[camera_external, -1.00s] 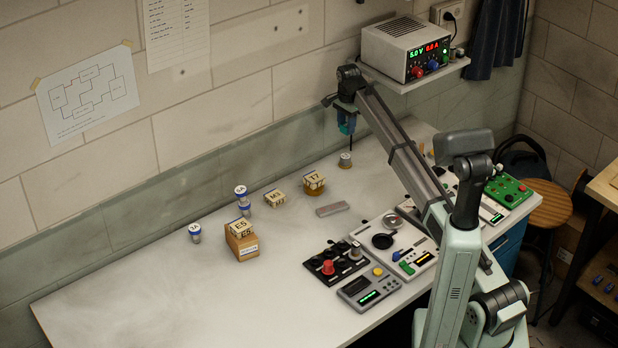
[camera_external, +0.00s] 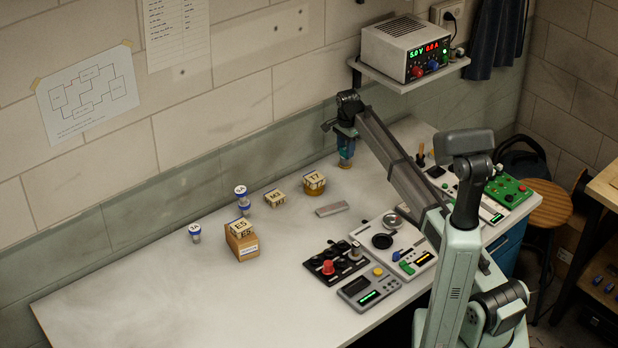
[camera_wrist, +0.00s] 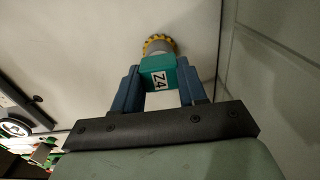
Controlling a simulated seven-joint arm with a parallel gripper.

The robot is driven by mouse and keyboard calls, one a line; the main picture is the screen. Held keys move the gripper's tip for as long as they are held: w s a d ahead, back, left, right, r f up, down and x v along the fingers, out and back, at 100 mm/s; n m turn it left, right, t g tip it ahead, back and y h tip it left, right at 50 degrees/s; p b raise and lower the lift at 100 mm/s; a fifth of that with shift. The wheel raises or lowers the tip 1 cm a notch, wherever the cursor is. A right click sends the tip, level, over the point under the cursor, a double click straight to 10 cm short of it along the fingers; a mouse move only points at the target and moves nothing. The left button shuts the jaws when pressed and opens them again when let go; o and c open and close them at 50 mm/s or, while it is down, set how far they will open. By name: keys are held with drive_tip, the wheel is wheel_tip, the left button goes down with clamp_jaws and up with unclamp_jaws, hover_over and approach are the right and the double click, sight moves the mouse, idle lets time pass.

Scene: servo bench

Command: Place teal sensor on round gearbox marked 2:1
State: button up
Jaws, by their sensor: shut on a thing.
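The teal sensor (camera_wrist: 157,73) is a small block with a white label that seems to read Z4. My gripper (camera_wrist: 158,88) is shut on it, one blue finger on each side, in the wrist view. A round grey part with a yellow toothed rim (camera_wrist: 158,44) lies just beyond the sensor's far end, partly hidden by it. I cannot read a 2:1 mark on it or tell whether the sensor touches it. In the external view my gripper (camera_external: 346,150) is low, right over that round part (camera_external: 345,165), which is mostly hidden.
A grey bar (camera_external: 332,209) lies nearby. Labelled blocks M3 (camera_external: 276,198) and T7 (camera_external: 314,180), blue-capped cylinders (camera_external: 195,233) and a wooden box (camera_external: 242,247) stand to the left. Control panels (camera_external: 384,240) line the front. The wall is close behind; the left tabletop is clear.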

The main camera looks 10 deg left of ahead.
drive_tip(key=o, duration=1)
drive_tip(key=shift+f, duration=0.1)
drive_tip(key=shift+o, duration=0.2)
wheel_tip(320, 180, up, 12)
idle(0.4)
